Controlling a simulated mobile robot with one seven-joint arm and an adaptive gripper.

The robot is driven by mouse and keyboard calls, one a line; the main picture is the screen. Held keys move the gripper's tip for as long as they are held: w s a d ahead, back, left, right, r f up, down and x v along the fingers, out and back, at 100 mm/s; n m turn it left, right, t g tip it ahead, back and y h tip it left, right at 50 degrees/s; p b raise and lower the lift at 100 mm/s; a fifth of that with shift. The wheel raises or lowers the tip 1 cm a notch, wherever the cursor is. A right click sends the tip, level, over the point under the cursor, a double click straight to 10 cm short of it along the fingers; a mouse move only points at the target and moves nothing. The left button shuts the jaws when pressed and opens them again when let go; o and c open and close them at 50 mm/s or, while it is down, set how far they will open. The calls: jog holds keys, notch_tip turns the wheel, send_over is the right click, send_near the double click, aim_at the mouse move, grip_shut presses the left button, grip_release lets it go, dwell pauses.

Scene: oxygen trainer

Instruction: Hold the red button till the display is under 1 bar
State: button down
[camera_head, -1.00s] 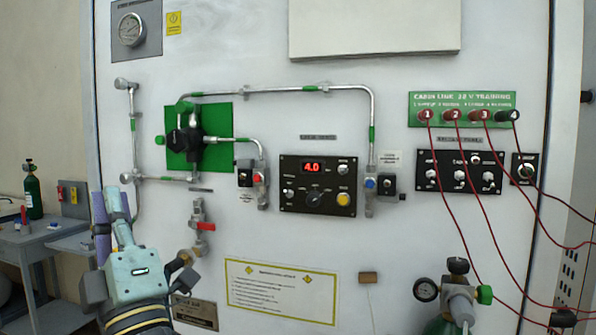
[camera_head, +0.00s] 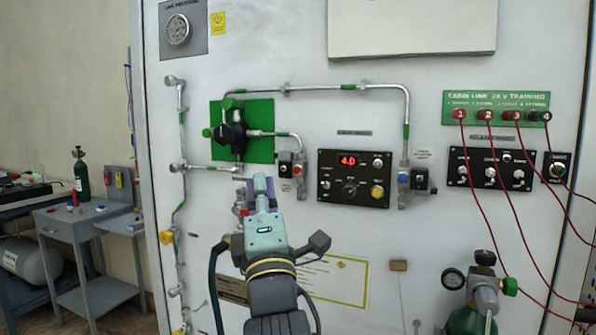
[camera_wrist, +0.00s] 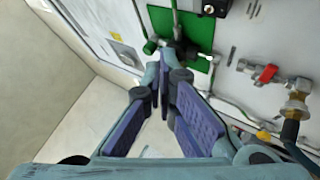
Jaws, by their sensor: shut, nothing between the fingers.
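The display (camera_head: 348,160) glows red on a black panel and reads 4.0. A small red button (camera_head: 298,170) shows on the valve block left of that panel. My gripper (camera_head: 263,183) is shut and empty. In the head view its tip is left of and slightly below the red button; I see no contact. In the wrist view my gripper's fingers (camera_wrist: 165,95) come together, with the green plate behind them. I cannot make out the red button in the wrist view.
The green plate (camera_head: 257,112) carries a black valve and pipes. A red-handled valve (camera_wrist: 268,73) is right of my fingers in the wrist view. A blue button (camera_head: 404,178) sits right of the panel. Red cables hang at the right, beside a green cylinder (camera_head: 470,320).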

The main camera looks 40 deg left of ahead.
aim_at(288, 177)
jog(key=w+a, duration=0.2)
jog(key=w, duration=0.6)
jog(key=shift+w, duration=0.2)
jog(key=shift+w, duration=0.15)
dwell(1.2)
jog(key=shift+w+a, duration=0.1)
jog(key=shift+w, duration=0.2)
jog(key=shift+w+a, duration=0.1)
jog(key=shift+w, duration=0.3)
dwell(5.0)
